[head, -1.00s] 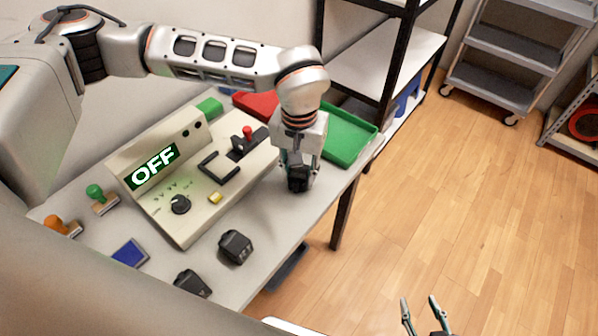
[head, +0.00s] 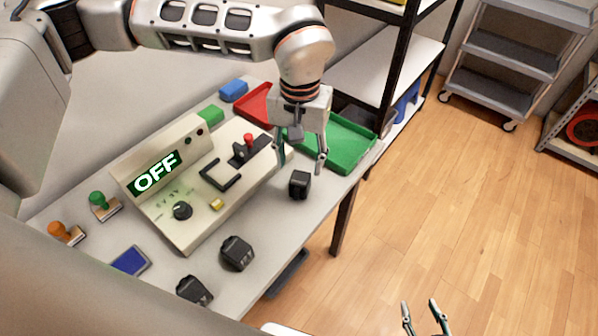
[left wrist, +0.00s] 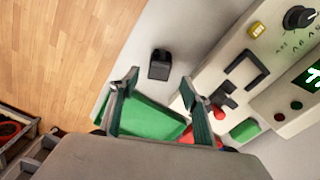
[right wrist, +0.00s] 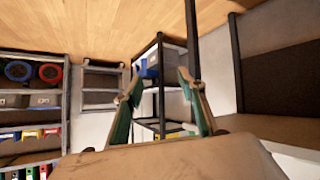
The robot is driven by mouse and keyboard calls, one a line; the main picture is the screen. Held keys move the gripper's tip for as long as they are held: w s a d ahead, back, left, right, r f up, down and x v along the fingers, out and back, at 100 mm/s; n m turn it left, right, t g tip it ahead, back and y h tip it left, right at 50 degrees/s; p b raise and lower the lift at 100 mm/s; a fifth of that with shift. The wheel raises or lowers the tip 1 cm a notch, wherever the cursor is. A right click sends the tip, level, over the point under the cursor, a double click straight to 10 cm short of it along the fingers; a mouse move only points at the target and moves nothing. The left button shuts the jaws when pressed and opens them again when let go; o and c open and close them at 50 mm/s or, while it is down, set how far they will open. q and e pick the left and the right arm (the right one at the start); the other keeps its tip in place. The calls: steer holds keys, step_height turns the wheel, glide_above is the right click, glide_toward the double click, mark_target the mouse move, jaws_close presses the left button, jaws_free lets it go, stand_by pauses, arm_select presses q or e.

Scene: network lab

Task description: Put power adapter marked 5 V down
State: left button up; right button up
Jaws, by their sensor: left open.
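A black power adapter (head: 300,185) stands on the table right of the control console, near the table's right edge. It also shows in the left wrist view (left wrist: 160,65), apart from the fingers. Two more black adapters, one (head: 237,252) and another (head: 194,290), lie on the table in front of the console. I cannot read any voltage marking. My left gripper (head: 302,160) is open and empty, above and just behind the first adapter. My right gripper (head: 425,318) is open and empty, low over the floor at the bottom of the head view.
The console (head: 190,190) reads OFF. A green tray (head: 345,150) and a red tray (head: 254,103) lie at the table's back. Stamps, one orange (head: 66,232) and one green (head: 104,206), and a blue pad (head: 130,261) are at left. Table between the adapters is clear.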

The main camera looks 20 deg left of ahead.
mark_target(299, 180)
arm_select(q)
steer(key=shift+r, duration=2.25)
